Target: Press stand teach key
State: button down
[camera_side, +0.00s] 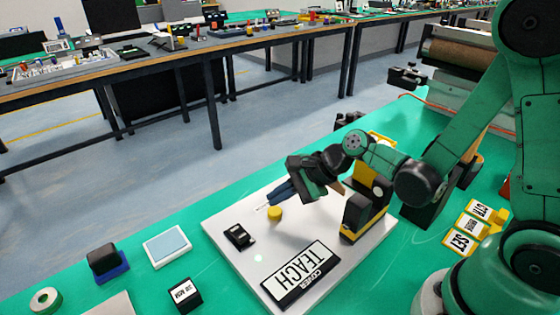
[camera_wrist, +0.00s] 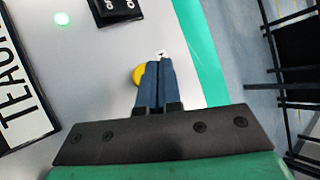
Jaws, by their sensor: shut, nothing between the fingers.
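The white stand plate (camera_side: 215,225) carries a black-framed sign reading TEACH (camera_side: 297,276), a yellow round button (camera_side: 274,213), a black switch (camera_side: 239,236) and a lit green spot (camera_side: 258,257). My gripper (camera_side: 264,206) has its blue fingers together with nothing between them, tilted down beside the yellow button. In the wrist view the closed fingers (camera_wrist: 159,64) partly cover the yellow button (camera_wrist: 138,75), which shows at their left. A small white piece (camera_wrist: 161,54) lies just past the tips. Whether the fingers touch the button I cannot tell.
A black and yellow block (camera_side: 362,214) stands on the plate under my arm. Yellow-edged label tags (camera_side: 472,226) lie at the right. A blue-topped box (camera_side: 167,246), a black block (camera_side: 103,260) and a small black labelled box (camera_side: 185,294) stand at the left.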

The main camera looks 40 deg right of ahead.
aim_at(280, 210)
jog(key=shift+r, duration=0.1)
jog(key=shift+r, duration=2.4)
jog(key=s+d+r+n+h, duration=0.4)
jog(key=s+d+n+h, duration=0.2)
jog(key=n, duration=1.2)
jog(key=shift+s+d+n, duration=0.15)
jog(key=shift+s+n, duration=0.15)
jog(key=shift+s, duration=0.1)
jog(key=shift+r, duration=0.15)
